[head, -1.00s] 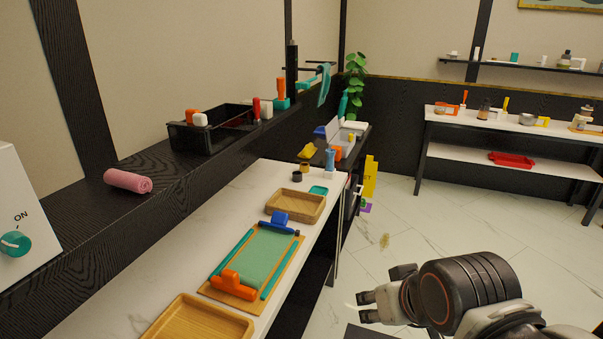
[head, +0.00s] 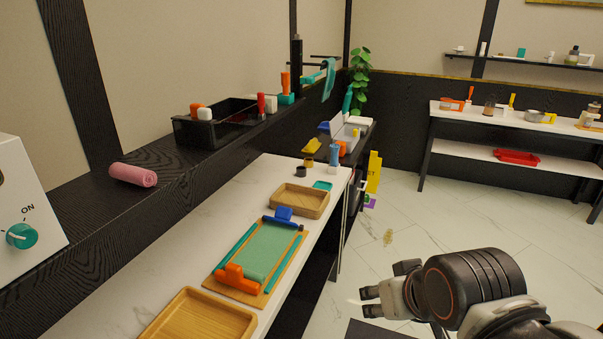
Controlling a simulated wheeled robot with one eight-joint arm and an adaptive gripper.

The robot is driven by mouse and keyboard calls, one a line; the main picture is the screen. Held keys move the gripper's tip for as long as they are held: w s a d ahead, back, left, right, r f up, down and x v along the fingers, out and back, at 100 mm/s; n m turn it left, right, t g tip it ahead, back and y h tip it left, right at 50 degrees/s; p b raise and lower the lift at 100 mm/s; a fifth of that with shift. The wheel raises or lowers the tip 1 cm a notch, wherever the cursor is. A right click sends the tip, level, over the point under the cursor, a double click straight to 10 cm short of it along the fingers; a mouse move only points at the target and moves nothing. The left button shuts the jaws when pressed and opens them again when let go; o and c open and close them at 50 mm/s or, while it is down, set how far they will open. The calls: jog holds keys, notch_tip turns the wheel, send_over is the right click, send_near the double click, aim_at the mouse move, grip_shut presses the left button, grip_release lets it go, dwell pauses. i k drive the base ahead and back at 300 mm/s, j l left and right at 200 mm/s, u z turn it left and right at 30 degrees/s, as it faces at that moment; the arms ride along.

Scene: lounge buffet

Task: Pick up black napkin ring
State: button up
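A small dark ring-like piece (head: 300,171), which looks like the black napkin ring, stands at the far end of the white counter (head: 180,255). It is beside a blue-topped item and behind a small wooden tray (head: 299,200). It is too small to make out its hole. My gripper (head: 368,302) is low at the right, over the floor beyond the counter's right edge, well apart from the ring. Its fingers point left with nothing visible between them. How far they are apart is unclear at this angle.
A clipboard-like board with green cloth (head: 266,250) and a larger wooden tray (head: 200,318) lie on the counter. A black bin (head: 222,126) and a pink roll (head: 133,174) sit on the dark ledge. Tiled floor at right is open, up to a side table (head: 560,122).

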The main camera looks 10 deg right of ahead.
aim_at(300, 171)
jog(key=i+l, duration=0.2)
jog(key=i, duration=0.3)
jog(key=i+l+u, duration=0.1)
jog(key=i, duration=0.45)
jog(key=i+l, duration=0.35)
jog(key=i, duration=0.15)
jog(key=i+l+u, duration=0.1)
jog(key=i+l, duration=0.15)
jog(key=i, duration=0.25)
jog(key=i+l, duration=0.3)
jog(key=i, duration=0.2)
jog(key=j+u, duration=0.05)
